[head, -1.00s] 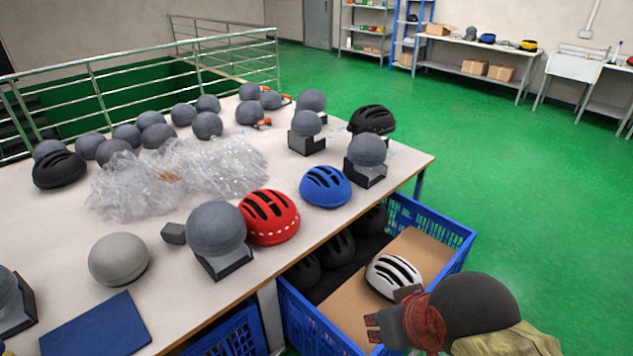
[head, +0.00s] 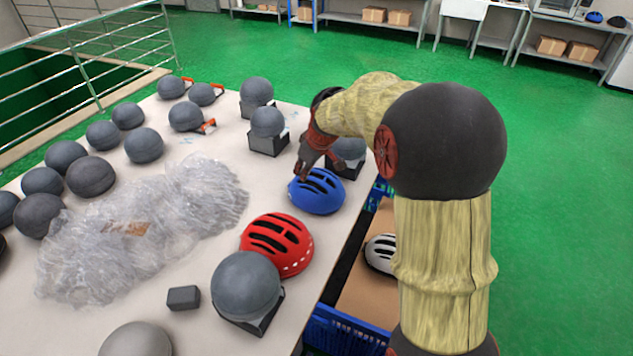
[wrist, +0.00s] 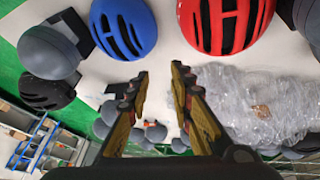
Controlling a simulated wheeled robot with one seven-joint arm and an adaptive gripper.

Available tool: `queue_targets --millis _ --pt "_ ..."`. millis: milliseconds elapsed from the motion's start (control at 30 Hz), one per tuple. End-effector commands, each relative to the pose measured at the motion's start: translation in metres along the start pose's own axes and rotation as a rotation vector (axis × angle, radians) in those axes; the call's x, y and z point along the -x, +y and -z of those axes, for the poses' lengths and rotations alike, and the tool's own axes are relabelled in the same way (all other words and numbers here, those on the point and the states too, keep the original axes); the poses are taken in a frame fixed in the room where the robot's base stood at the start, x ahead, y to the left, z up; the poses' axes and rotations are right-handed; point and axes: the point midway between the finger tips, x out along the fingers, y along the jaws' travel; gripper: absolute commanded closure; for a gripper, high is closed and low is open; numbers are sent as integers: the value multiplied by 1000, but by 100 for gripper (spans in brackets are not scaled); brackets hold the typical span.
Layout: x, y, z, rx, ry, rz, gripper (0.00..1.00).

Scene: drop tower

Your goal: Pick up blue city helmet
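The blue helmet (head: 318,192), with dark vents, sits on the white table near its right edge. In the wrist view the blue helmet (wrist: 121,30) is at the top, ahead and left of the fingertips, cut by the frame edge. My gripper (head: 304,170) is at the helmet's far upper-left side in the head view; I cannot tell whether it touches. In the wrist view my gripper (wrist: 160,76) is open, with nothing between its fingers.
A red helmet (head: 277,245) sits close in front of the blue one. Grey headforms (head: 268,122) stand behind. Crumpled clear plastic (head: 150,225) covers the table's middle.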

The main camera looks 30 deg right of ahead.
Motion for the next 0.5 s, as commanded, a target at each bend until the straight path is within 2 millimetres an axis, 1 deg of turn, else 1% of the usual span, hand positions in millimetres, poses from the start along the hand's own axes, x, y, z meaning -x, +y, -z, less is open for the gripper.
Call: queue_targets --millis 33,100,167,200,333,400,500 --pt "-19 19 2 13 -9 1 77" --pt "-46 42 1 42 -13 -5 77" --pt "-68 58 0 66 -15 -10 77" --pt "-82 69 -3 80 -18 -13 77" --pt "-117 93 -13 117 -24 -23 77" --pt "-131 101 -17 131 -26 -26 77" --pt "-142 108 -21 143 -28 -30 77"
